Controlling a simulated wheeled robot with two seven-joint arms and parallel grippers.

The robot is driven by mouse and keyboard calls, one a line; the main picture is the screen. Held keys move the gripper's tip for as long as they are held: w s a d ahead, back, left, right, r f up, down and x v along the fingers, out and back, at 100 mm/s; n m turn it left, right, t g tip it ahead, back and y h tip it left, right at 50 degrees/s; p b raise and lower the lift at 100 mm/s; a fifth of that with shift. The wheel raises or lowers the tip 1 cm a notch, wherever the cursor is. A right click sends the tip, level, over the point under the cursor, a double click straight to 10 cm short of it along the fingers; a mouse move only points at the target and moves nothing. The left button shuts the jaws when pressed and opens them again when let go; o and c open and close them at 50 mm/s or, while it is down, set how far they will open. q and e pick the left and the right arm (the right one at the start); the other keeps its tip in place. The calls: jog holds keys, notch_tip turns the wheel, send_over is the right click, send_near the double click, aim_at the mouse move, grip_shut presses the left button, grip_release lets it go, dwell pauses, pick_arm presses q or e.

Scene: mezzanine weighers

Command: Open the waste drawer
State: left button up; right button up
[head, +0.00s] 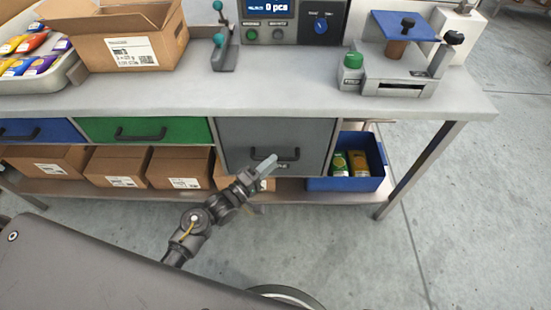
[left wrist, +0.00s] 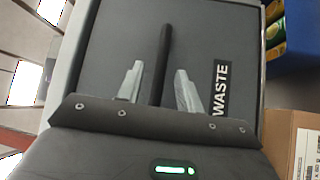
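The waste drawer (head: 277,132) is the grey drawer under the right part of the bench, with a dark bar handle (head: 288,154). Its front looks flush with the bench, so it appears shut. In the left wrist view the drawer front (left wrist: 205,35) bears a WASTE label (left wrist: 220,88). My left gripper (head: 265,165) is at the handle. In the left wrist view its two pale fingers (left wrist: 159,72) are apart, one on each side of the bar handle (left wrist: 164,50), with gaps visible. Contact depth cannot be judged. My right gripper is in neither view.
A green drawer (head: 145,130) and a blue drawer (head: 40,131) are to the left. Cardboard boxes (head: 118,167) and a blue bin (head: 345,183) stand on the lower shelf. A bench leg (head: 420,165) is at right. The floor (head: 470,220) right of the bench is clear.

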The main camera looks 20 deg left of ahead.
pick_arm(q)
jog(key=shift+x, duration=1.55)
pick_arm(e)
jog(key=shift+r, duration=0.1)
